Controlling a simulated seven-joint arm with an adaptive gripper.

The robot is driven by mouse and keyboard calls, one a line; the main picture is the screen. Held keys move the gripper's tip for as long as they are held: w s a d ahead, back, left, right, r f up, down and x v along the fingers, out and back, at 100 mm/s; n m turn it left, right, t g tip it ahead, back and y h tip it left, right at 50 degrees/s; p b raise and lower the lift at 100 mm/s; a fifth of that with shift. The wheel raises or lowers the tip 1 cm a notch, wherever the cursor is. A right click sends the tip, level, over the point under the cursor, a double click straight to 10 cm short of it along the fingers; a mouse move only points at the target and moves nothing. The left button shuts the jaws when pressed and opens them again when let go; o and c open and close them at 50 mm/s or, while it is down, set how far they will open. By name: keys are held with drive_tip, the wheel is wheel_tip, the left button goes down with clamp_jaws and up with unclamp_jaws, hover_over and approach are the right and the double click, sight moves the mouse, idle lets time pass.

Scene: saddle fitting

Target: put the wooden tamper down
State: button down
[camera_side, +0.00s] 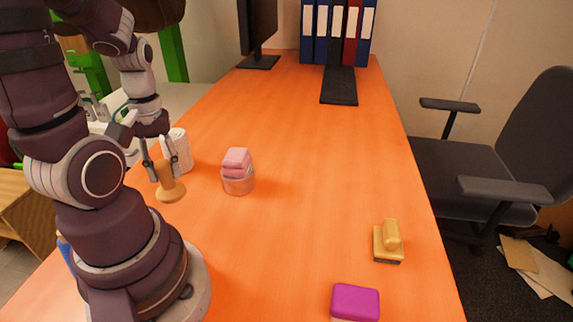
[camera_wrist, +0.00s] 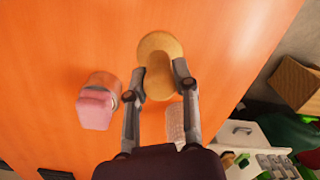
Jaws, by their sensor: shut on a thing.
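The wooden tamper (camera_side: 169,187) is upright at the left side of the orange table, its round base down at or just above the surface; I cannot tell whether it touches. It also shows in the wrist view (camera_wrist: 158,50). My gripper (camera_side: 160,172) is shut on the tamper's upper part, one finger on each side. In the wrist view my gripper's fingertips (camera_wrist: 160,85) flank the handle, and the round base shows beyond them.
A container with pink folded pieces (camera_side: 237,172) stands right of the tamper. A white object (camera_side: 178,150) is close behind it. A wooden stamp-like block (camera_side: 388,242) and a purple-topped block (camera_side: 355,302) lie at front right. The table's middle (camera_side: 300,150) is clear.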

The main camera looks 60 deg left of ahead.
sight(164, 162)
wheel_tip(164, 162, down, 7)
drive_tip(key=shift+r, duration=0.15)
drive_tip(key=c, duration=0.9)
unclamp_jaws()
drive_tip(key=shift+o, duration=0.2)
drive_tip(key=r, duration=1.1)
drive_tip(key=shift+w+d+r, duration=0.1)
drive_tip(key=shift+w+r, duration=0.1)
drive_tip(key=shift+r, duration=0.2)
drive_tip(key=w+d+r+m+t, duration=0.2)
drive_tip(key=w+d+m+t, duration=0.1)
drive_tip(key=d+m, duration=0.3)
drive_tip(key=w+d+r+m+t, duration=0.2)
drive_tip(key=w+d+r+m, duration=0.1)
drive_tip(key=d+m, duration=0.3)
drive_tip(key=shift+w+d+m+t, duration=0.4)
drive_tip(key=shift+w+m, duration=0.35)
drive_tip(key=shift+m, duration=0.45)
drive_tip(key=shift+r, duration=0.1)
